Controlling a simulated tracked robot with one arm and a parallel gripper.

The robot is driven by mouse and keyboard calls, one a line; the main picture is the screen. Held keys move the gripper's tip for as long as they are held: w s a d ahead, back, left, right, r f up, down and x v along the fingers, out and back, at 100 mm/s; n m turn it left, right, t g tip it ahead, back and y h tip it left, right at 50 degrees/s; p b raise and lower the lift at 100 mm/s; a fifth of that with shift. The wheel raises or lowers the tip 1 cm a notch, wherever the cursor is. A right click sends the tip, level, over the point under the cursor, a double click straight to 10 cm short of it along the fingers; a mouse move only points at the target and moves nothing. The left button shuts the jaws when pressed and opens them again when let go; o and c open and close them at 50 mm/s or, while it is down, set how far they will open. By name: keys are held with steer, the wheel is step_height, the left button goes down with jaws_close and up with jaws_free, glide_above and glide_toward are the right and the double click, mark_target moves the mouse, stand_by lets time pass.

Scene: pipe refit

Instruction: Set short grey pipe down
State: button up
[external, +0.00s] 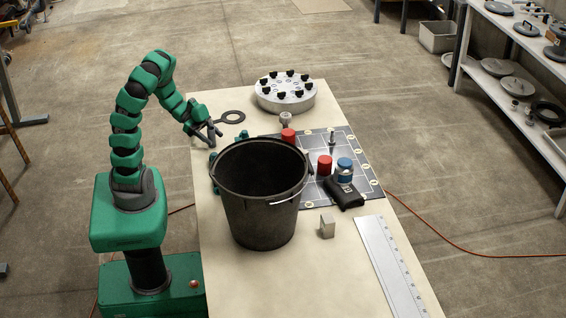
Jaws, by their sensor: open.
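My gripper (214,134) is at the left side of the table, low over or near the tabletop, behind the black bucket. It is open, and I see nothing held between its fingers. I cannot clearly make out a short grey pipe. A small grey piece (286,118) stands at the mat's back edge, right of my gripper and apart from it; I cannot tell whether it is the pipe. The bucket may hide things behind it or inside it.
The black bucket (262,215) stands mid-table. A round flange (286,97) is at the back. The front left is clear.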

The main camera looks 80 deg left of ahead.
steer(key=shift+r, duration=0.1)
steer(key=p+v, duration=0.3)
steer(key=v, duration=0.9)
stand_by(0.4)
